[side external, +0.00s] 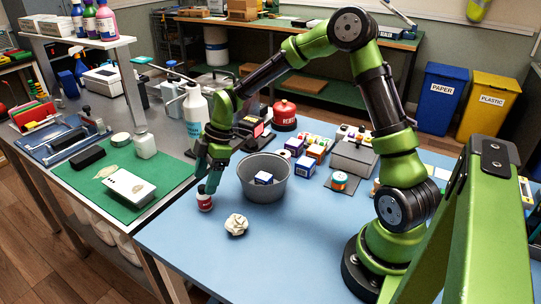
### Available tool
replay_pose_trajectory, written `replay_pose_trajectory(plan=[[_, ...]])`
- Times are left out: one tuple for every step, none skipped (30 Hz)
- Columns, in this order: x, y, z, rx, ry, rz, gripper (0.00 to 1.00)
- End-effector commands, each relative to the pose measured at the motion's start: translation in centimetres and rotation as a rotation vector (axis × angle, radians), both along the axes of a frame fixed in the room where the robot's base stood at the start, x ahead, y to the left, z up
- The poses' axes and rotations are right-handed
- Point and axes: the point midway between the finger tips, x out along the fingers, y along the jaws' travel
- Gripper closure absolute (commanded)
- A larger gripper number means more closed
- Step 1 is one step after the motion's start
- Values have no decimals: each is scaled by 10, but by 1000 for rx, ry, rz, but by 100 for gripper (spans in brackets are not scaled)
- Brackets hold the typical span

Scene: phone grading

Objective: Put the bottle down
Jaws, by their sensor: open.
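My gripper (207,190) points down over the left edge area of the blue table (290,250). A small red-and-white container (205,203) stands upright right under and between its fingertips. It may be the bottle; its shape is too small to tell for sure. The jaws are open around or just above its top; whether they touch it I cannot tell. A larger white bottle (195,112) with a label stands upright behind my gripper, apart from it.
A crumpled whitish ball (236,225) lies just in front right of my gripper. Several small boxes lie farther back. A green mat (90,195) is at left. The front of the blue table is clear.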

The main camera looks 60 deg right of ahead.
Motion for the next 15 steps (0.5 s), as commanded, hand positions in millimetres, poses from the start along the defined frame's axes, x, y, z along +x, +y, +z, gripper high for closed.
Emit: replay_pose_trajectory(plan=[[-1,-5,12,-2,-5,-3,32],[-2,-7,17,-2,-5,-3,32],[-4,-10,24,-2,-3,-4,32],[-5,-11,29,-2,-4,-2,32],[-6,-13,34,-1,-3,-2,32],[-6,-15,39,-1,-3,-3,32],[-7,-16,43,-1,-3,-2,32],[-8,-17,45,-1,-2,-1,32],[-9,-18,49,-1,-2,-1,32],[-9,-19,51,-1,-1,-2,32],[-10,-19,53,-2,-1,-3,32],[-12,-19,55,-6,2,-10,32],[-14,-18,58,-12,5,-19,32],[-17,-17,60,-20,9,-35,32],[-22,-15,65,-36,15,-67,32]])
